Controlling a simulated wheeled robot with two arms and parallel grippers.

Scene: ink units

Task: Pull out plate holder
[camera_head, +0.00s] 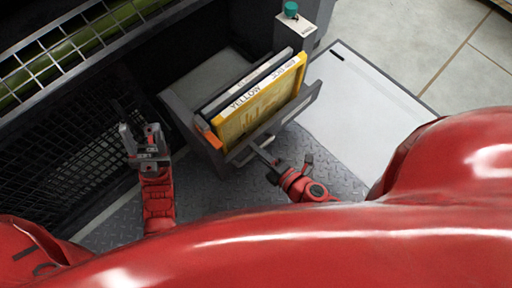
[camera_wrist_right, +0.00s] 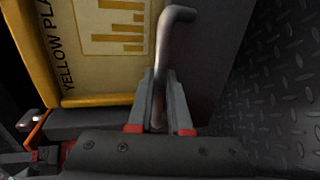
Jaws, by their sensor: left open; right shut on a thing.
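The plate holder (camera_head: 212,152) is a dark grey open drawer-like tray standing out from the machine in the head view. It holds a yellow plate (camera_head: 262,104) labelled "YELLOW". A grey bar handle (camera_wrist_right: 172,35) shows in the right wrist view, rising from between the fingers. My right gripper (camera_head: 264,154) is at the front of the holder. In the right wrist view it (camera_wrist_right: 161,105) is shut on this handle. My left gripper (camera_head: 142,135) is open and empty, left of the holder and apart from it, in front of the black mesh.
A black mesh panel (camera_head: 75,150) lies at the left. A grey post with a green button (camera_head: 291,9) stands behind the holder. A pale flat panel (camera_head: 355,115) lies at the right. Metal tread-plate floor (camera_wrist_right: 275,90) is bare beside the holder.

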